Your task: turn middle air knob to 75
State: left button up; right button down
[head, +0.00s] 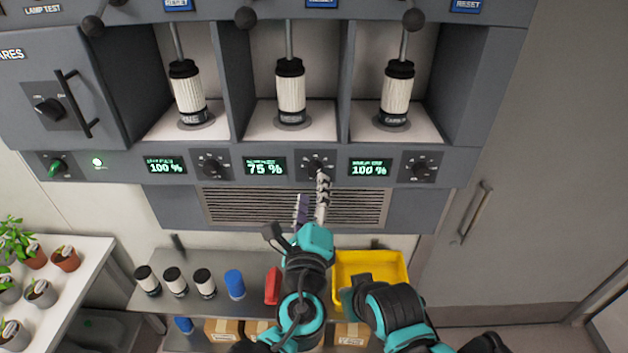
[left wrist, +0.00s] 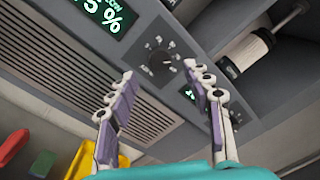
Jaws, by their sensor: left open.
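The middle air knob (head: 316,167) is a dark round dial on the grey panel, right of a display (head: 265,167) that reads 75 %. In the left wrist view the knob (left wrist: 160,62) lies in line with the gap between my fingers, and part of the display (left wrist: 103,14) shows. My left gripper (head: 316,183) is open and empty, just below the knob in the head view; its two fingers (left wrist: 159,76) stand apart. I see no clear contact with the knob. My right arm shows at the lower right, but its gripper cannot be made out.
The left knob (head: 212,163) and right knob (head: 424,170) flank the middle one; their displays both read 100 %. A vent grille (head: 240,206) lies below. A yellow bin (head: 398,262) and several canisters stand on the shelf (head: 215,262). Plants stand at the left.

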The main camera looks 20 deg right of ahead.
pick_arm(q)
jog(key=v, duration=0.6)
jog(key=shift+s, duration=0.3)
jog(key=shift+a, duration=0.1)
jog(key=w+a+f+n+g+y+b, duration=0.25)
jog(key=a+f+n+b, duration=0.3)
jog(key=a+f, duration=0.35)
jog(key=w+a+f+n+g+y+b, duration=0.1)
jog(key=a+f+n+y+b, duration=0.3)
jog(key=a+f+n, duration=0.4)
jog(key=s+a+f+n+g+b, duration=0.2)
jog(key=s+a+f+n+b, duration=0.1)
jog(key=f, duration=0.4)
jog(key=s+a+f+n+g+b, duration=0.2)
jog(key=a+f+n+b, duration=0.2)
jog(key=f+n, duration=0.3)
jog(key=s+a+f+n+g+b, duration=0.3)
jog(key=a+f+n, duration=0.1)
jog(key=f, duration=0.4)
jog(key=shift+s+a+f+n+h, duration=0.2)
jog(key=shift+s+a+n+h, duration=0.15)
jog(key=shift+n+h, duration=0.1)
